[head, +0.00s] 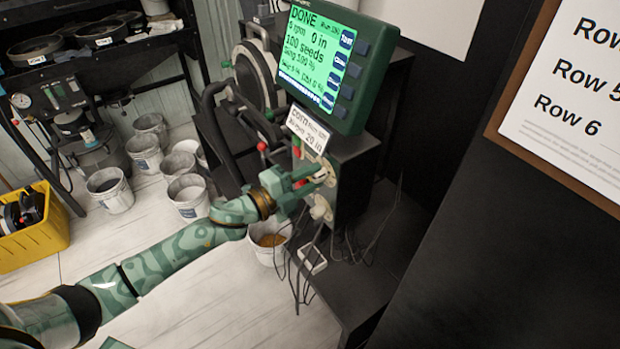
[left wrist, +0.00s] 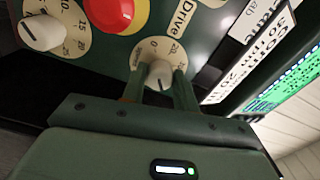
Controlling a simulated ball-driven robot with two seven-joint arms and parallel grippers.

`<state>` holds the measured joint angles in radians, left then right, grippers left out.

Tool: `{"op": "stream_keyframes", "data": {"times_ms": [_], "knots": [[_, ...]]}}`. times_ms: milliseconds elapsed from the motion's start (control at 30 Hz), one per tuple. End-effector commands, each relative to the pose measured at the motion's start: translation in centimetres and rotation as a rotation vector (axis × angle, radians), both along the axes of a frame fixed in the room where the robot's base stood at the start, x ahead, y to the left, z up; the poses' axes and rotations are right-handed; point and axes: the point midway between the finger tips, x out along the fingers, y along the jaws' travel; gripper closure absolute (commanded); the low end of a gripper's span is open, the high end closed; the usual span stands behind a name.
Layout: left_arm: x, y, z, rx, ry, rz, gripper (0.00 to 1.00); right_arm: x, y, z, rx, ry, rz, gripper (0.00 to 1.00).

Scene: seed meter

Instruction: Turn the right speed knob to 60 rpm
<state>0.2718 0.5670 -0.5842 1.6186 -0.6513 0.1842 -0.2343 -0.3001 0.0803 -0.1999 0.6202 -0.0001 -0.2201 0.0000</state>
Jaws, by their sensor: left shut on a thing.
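My left gripper (head: 308,180) reaches the front of the seed meter's control box (head: 352,160). In the left wrist view its fingers (left wrist: 160,84) are shut on a white knob (left wrist: 160,72), one finger on each side. The knob's pale round dial shows a 0 near its top; its pointer reading is hard to tell. A second white knob (left wrist: 42,31) with a numbered dial sits to the left in the wrist view and below the held one in the head view (head: 321,208). My right gripper is out of view.
A red button (left wrist: 108,12) sits between the knobs in the wrist view, beside a Drive label (left wrist: 182,16). A white card (head: 308,130) hangs under the display. Cables (head: 310,262) dangle below the box. Several buckets (head: 188,195) stand on the floor to the left.

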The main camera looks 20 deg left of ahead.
Motion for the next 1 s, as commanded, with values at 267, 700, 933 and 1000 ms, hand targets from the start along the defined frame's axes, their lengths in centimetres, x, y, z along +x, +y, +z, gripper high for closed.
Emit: {"op": "stream_keyframes", "data": {"times_ms": [267, 700, 933, 1000], "knots": [[-0.1, 0.0, -0.2, 0.205, -0.157, -0.001, 0.93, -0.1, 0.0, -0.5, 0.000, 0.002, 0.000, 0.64], [-0.1, 0.0, -0.2, 0.536, -0.415, -0.001, 0.93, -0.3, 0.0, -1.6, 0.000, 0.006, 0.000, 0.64], [-0.1, -0.1, -0.2, 0.702, -0.544, -0.003, 0.93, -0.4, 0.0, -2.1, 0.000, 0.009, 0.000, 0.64], [-0.1, -0.1, -0.2, 0.749, -0.579, -0.003, 0.93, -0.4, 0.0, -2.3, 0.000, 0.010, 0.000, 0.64]]}}
